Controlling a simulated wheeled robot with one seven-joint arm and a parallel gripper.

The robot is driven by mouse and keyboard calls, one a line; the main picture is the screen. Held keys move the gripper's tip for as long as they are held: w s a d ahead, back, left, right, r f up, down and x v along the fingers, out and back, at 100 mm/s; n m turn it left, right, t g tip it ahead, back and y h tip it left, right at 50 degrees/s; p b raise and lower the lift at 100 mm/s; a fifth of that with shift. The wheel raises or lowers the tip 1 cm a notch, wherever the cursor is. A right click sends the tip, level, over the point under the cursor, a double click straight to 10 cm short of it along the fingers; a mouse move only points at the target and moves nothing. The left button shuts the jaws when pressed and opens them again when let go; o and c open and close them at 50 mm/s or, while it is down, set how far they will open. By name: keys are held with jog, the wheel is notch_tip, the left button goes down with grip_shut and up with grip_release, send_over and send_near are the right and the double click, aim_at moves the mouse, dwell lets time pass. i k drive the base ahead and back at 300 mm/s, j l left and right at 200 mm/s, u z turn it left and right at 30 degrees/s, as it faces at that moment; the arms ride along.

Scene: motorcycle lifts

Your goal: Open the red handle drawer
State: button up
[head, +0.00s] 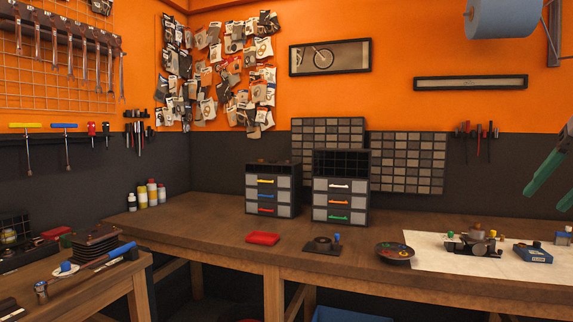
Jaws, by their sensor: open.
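The red handle (266,210) is on the bottom middle drawer of the left small drawer cabinet (248,188), which stands on the workbench. A yellow handle (266,181) and a blue handle (266,196) are on the drawers above it. The red handle drawer looks shut. My gripper (545,200) shows at the right edge as two green fingers pointing down and left, spread apart and empty. It is well to the right of the cabinet, and the rest of it is outside the picture.
A second cabinet (318,190) with white, orange and green handles stands close to the right. A red tray (263,239) and a dark fixture (322,248) lie in front. A round dish (394,253) and metal parts (470,242) are farther right. Bottles (152,192) stand left.

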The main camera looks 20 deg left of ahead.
aim_at(284, 210)
jog(key=i+j+u, duration=0.25)
jog(key=i+j, duration=0.35)
jog(key=i+j+u, duration=0.25)
jog(key=i+j, duration=0.4)
jog(key=i+j+u, duration=0.25)
jog(key=i+j, duration=0.2)
jog(key=i, duration=0.2)
